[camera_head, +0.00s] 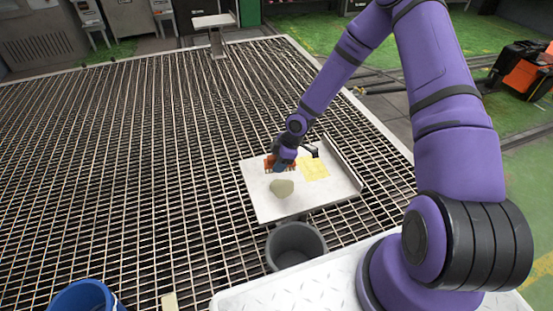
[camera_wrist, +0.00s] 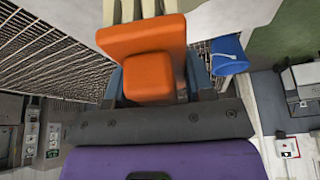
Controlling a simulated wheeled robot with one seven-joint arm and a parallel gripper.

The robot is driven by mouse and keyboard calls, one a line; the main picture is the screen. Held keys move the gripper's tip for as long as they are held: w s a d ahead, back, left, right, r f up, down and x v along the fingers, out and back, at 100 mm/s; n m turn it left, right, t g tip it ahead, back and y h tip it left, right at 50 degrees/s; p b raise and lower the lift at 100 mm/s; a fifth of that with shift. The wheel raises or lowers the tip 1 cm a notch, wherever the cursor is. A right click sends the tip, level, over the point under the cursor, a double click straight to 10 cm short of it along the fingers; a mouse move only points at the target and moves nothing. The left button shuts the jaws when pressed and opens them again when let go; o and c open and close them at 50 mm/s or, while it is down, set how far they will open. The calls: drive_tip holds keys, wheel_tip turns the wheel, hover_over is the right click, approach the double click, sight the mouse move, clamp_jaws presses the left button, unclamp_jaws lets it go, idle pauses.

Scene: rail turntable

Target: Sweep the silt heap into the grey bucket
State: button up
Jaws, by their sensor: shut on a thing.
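The silt heap (camera_head: 282,187) is a small grey-green mound on a white board (camera_head: 258,205). The grey bucket (camera_head: 296,240) stands just below the board's near edge, open at the top. My gripper (camera_head: 284,163) is low over the board, just behind the heap, and shut on an orange brush (camera_head: 269,164). In the wrist view the orange brush (camera_wrist: 142,38) fills the jaws, with cream bristles (camera_wrist: 137,9) beyond it. In the head view the brush looks close to the heap; I cannot tell whether they touch. The wrist view does not show the heap.
A yellow sheet (camera_head: 315,168) lies on the board, right of the heap. A raised strip (camera_head: 340,163) runs along the board's right side. A blue bucket (camera_head: 86,297) stands at lower left; a blue bucket also shows in the wrist view (camera_wrist: 229,54). The surrounding grating is mostly clear.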

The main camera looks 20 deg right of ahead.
sight(282, 203)
drive_tip(key=shift+w+a+n+g, duration=0.1)
drive_tip(key=shift+w+n+g, duration=0.4)
drive_tip(key=shift+n, duration=0.5)
drive_tip(key=shift+f, duration=2.8)
drive_tip(key=shift+f, duration=0.55)
drive_tip(key=shift+s+r, duration=0.1)
drive_tip(key=shift+s, duration=1.65)
drive_tip(key=shift+s+a+f, duration=0.1)
drive_tip(key=shift+s, duration=1.8)
drive_tip(key=shift+s+a+f, duration=0.1)
drive_tip(key=shift+s, duration=1.8)
